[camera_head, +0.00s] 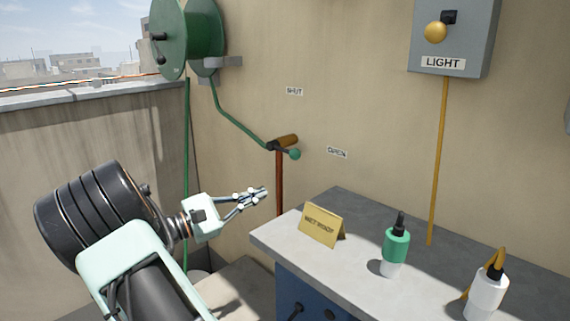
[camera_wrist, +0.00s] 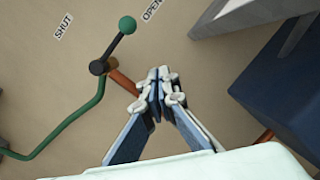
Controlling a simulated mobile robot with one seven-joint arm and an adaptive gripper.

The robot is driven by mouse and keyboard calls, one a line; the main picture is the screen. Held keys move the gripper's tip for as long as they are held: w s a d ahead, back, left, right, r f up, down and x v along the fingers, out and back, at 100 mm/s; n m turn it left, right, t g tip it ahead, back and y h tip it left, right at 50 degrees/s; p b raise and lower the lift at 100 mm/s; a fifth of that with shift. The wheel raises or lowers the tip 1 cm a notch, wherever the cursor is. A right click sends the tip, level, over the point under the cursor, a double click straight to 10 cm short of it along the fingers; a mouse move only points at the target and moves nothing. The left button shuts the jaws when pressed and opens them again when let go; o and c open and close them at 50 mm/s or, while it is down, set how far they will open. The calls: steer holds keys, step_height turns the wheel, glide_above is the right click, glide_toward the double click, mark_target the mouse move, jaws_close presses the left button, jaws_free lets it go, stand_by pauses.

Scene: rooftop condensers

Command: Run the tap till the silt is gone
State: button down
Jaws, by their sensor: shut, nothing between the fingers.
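The tap sits on a copper pipe (camera_head: 279,185) against the wall. Its lever has a black hub and a green knob (camera_head: 295,154); the knob also shows in the wrist view (camera_wrist: 127,25). The lever points more toward the OPEN label (camera_head: 337,152) than the SHUT label (camera_head: 294,91). A green hose (camera_head: 235,122) runs from the tap to the reel (camera_head: 185,35). My gripper (camera_head: 264,191) is shut and empty, in front of and below the tap, apart from the knob. It also shows in the wrist view (camera_wrist: 162,78). No water or silt is visible.
A grey-topped counter (camera_head: 350,265) stands right of my gripper. A LIGHT box (camera_head: 455,40) hangs above. A parapet (camera_head: 80,130) stands left.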

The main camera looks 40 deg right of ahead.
mark_target(283, 150)
steer(key=shift+s+a+f+n+t+h+p, duration=0.2)
steer(key=shift+f+n+h+p, duration=0.25)
steer(key=shift+f+n+h, duration=0.4)
steer(key=shift+a+f+n+t+h+p, duration=0.1)
steer(key=shift+f+n+t+h+p, duration=0.15)
steer(key=shift+f+n+h+p, duration=0.55)
steer(key=shift+s+a+f+n+t+h+p, duration=0.2)
steer(key=shift+f+n+h, duration=0.25)
steer(key=shift+n+h, duration=0.65)
steer(key=a+r+b+x, duration=0.1)
steer(key=r+b+x, duration=0.1)
steer(key=x, duration=1)
steer(key=shift+s+r, duration=0.2)
steer(key=shift+r, duration=0.05)
steer(key=shift+d+t, duration=0.1)
steer(key=shift+t, duration=0.15)
steer(key=r+n+t+p, duration=0.1)
steer(key=p, duration=0.2)
steer(key=n+t+p, duration=0.1)
steer(key=n+p, duration=0.1)
steer(key=p, duration=0.1)
steer(key=shift+s+r+n+t, duration=0.25)
steer(key=shift+s+r+t, duration=0.05)
steer(key=shift+r, duration=0.05)
steer(key=shift+f, duration=0.2)
